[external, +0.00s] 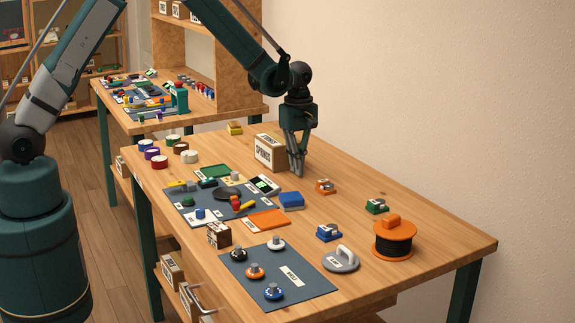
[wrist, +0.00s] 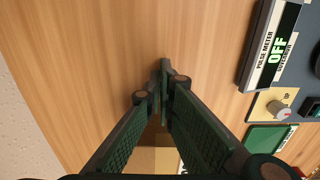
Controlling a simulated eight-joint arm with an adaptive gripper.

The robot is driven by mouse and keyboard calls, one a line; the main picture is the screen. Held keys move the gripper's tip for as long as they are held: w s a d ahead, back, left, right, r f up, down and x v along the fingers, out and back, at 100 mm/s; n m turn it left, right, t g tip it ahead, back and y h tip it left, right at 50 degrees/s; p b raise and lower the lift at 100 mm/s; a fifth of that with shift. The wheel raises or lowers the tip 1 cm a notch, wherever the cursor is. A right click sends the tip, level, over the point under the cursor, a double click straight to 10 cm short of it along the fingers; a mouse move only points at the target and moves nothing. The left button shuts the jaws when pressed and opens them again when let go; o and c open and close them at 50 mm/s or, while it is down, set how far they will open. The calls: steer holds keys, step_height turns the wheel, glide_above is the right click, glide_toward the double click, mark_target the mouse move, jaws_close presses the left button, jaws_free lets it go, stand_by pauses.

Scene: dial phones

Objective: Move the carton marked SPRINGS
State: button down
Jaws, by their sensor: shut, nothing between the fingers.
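The carton marked SPRINGS (external: 268,154) is a brown box with white labels, standing upright toward the back of the wooden table. My gripper (external: 297,174) points down just to the right of the carton, close to its right side, with its fingers together and nothing held. In the external view I cannot tell if it touches the carton. In the wrist view my gripper (wrist: 165,75) is shut above bare wood, and part of the carton (wrist: 150,160) shows behind the fingers at the bottom edge, mostly hidden by them.
A pulse meter (wrist: 268,48) lies near the carton. Bare wood lies right of my gripper.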

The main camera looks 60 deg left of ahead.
mark_target(273, 133)
steer(key=shift+a, duration=0.7)
steer(key=shift+a, duration=0.1)
steer(key=a+b, duration=0.2)
steer(key=a, duration=1.8)
steer(key=shift+a, duration=0.1)
steer(key=shift+d, duration=0.9)
steer(key=shift+d+b, duration=0.35)
steer(key=shift+d, duration=0.8)
step_height(273, 133, up, 10)
steer(key=shift+p, duration=0.9)
